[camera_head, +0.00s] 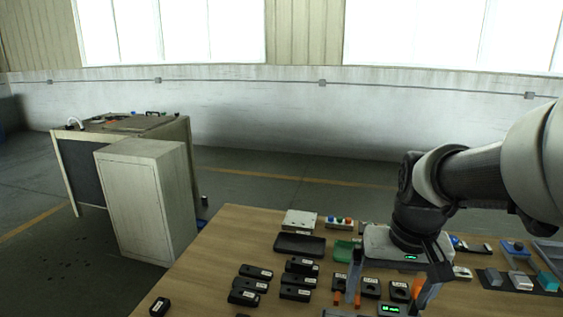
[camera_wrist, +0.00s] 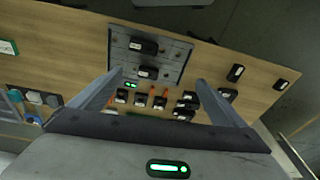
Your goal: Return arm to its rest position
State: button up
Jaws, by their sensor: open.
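My gripper (camera_head: 386,300) hangs from my arm over the right part of the wooden table, pointing down. Its fingers are spread apart with nothing between them. In the wrist view my gripper (camera_wrist: 158,82) shows both fingers apart, and the table top lies below them. A grey board (camera_wrist: 168,63) with dark blocks on it and a small green display shows beyond the fingertips. In the head view the gripper partly hides the labelled black blocks (camera_head: 370,288) behind it. I cannot tell the exact gap between the fingertips and the table.
The wooden table (camera_head: 215,262) carries several black labelled blocks (camera_head: 257,272), a dark tray (camera_head: 299,245), a white box (camera_head: 299,221) and a button box (camera_head: 339,223). Grey and teal pieces (camera_head: 519,281) lie at the right.

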jog(key=s+a+r+n+t, duration=0.2)
jog(key=s+a+r+t, duration=0.2)
jog(key=s+a+r, duration=0.3)
notch_tip(320, 180, up, 13)
jog(key=s+p, duration=0.1)
jog(key=p, duration=1.3)
jog(key=shift+s+d+r+p, duration=0.15)
jog(key=shift+d+p, duration=0.15)
